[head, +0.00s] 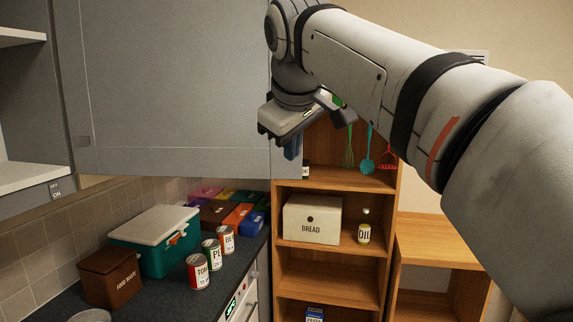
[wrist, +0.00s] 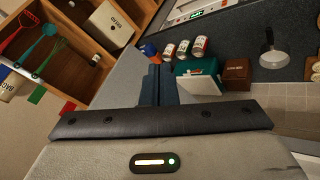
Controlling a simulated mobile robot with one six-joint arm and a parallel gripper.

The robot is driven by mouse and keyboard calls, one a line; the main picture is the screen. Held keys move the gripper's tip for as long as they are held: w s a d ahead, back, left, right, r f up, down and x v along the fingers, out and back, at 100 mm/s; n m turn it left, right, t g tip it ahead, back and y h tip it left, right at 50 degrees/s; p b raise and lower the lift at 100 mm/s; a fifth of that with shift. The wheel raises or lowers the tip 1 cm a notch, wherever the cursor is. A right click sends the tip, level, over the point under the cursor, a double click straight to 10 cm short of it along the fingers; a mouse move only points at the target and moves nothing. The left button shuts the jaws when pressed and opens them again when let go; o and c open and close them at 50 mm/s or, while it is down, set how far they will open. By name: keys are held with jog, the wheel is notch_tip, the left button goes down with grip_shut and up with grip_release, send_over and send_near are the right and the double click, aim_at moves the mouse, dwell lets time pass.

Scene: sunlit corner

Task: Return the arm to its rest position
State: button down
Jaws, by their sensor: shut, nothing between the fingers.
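My gripper (head: 292,149) hangs at the end of my raised arm, in front of the right edge of the open grey cabinet door (head: 180,85) in the head view. Its dark blue fingers point down and are together, with nothing held. In the wrist view the fingers (wrist: 160,84) stand side by side beyond the dark padded bar, over the counter and shelf. Part of the shelf behind is hidden by my arm.
A wooden shelf holds a bread box (head: 312,220), an oil bottle (head: 364,233) and hanging utensils (head: 367,160). On the dark counter (head: 228,282) stand several cans (head: 198,272), a green cooler (head: 150,253) and a brown food waste bin (head: 108,283). The cabinet door is close to my gripper.

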jog(key=s+d+f+m+g, duration=0.1)
jog(key=s+d+f+m, duration=0.2)
jog(key=f, duration=0.9)
jog(key=s+d+f+m+g+b, duration=0.1)
jog(key=s+d+f+m, duration=0.3)
jog(key=s+d+f, duration=0.5)
jog(key=s+d+f+m+g+h, duration=0.1)
jog(key=s+d+f, duration=0.5)
jog(key=f, duration=1)
jog(key=shift+s+m+g+b, duration=0.3)
jog(key=shift+s+m+g, duration=0.25)
jog(key=shift+m, duration=0.65)
